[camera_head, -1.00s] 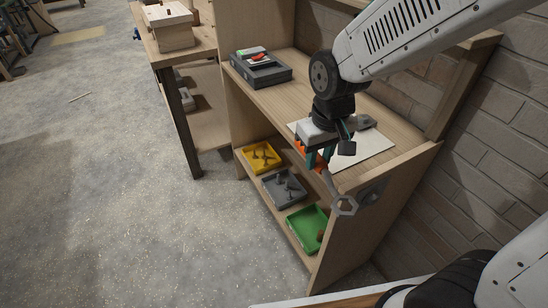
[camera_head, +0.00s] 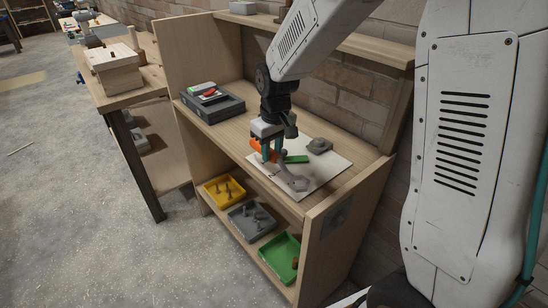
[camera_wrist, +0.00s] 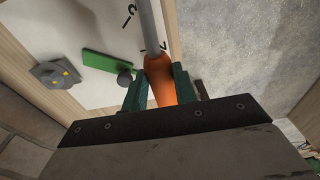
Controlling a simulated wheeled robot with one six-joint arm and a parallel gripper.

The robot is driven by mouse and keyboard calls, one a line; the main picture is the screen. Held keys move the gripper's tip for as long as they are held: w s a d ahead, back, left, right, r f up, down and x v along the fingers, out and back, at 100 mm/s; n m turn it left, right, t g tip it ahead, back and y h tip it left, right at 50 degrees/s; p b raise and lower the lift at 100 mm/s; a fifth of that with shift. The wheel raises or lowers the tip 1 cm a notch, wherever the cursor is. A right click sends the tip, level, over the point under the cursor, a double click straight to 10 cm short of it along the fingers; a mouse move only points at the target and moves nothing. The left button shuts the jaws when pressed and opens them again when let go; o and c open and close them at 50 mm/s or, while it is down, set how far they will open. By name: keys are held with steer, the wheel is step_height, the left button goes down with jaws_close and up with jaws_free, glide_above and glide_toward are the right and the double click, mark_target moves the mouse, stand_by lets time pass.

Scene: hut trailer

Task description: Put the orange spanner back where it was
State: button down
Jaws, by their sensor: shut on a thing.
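My gripper (camera_head: 271,153) is shut on the orange handle of the spanner, which also shows in the wrist view (camera_wrist: 161,82) between the green fingers. The spanner's grey metal head (camera_head: 296,182) points toward the front right, over the white sheet (camera_head: 322,171) on the bench top. In the wrist view its grey shaft (camera_wrist: 151,25) runs up and out of the picture, above dark printed marks on the sheet. I cannot tell whether the spanner touches the sheet.
A green-handled item (camera_head: 296,159) and a grey block (camera_head: 319,146) with yellow dots lie on the sheet. A dark case (camera_head: 212,102) stands at left. Yellow (camera_head: 211,199), grey (camera_head: 240,232) and green (camera_head: 268,258) trays sit on the shelf below.

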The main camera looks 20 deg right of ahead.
mark_target(273, 158)
steer(key=shift+w+d+f, duration=0.1)
steer(key=shift+w+f, duration=0.05)
steer(key=shift+f, duration=0.45)
steer(key=shift+w+d+f, duration=0.15)
steer(key=shift+w+f, duration=0.05)
steer(key=shift+f, duration=0.4)
steer(key=shift+w+d+f, duration=0.1)
steer(key=shift+w+f, duration=0.05)
steer(key=shift+f, duration=0.55)
steer(key=c, duration=1.1)
jaws_free()
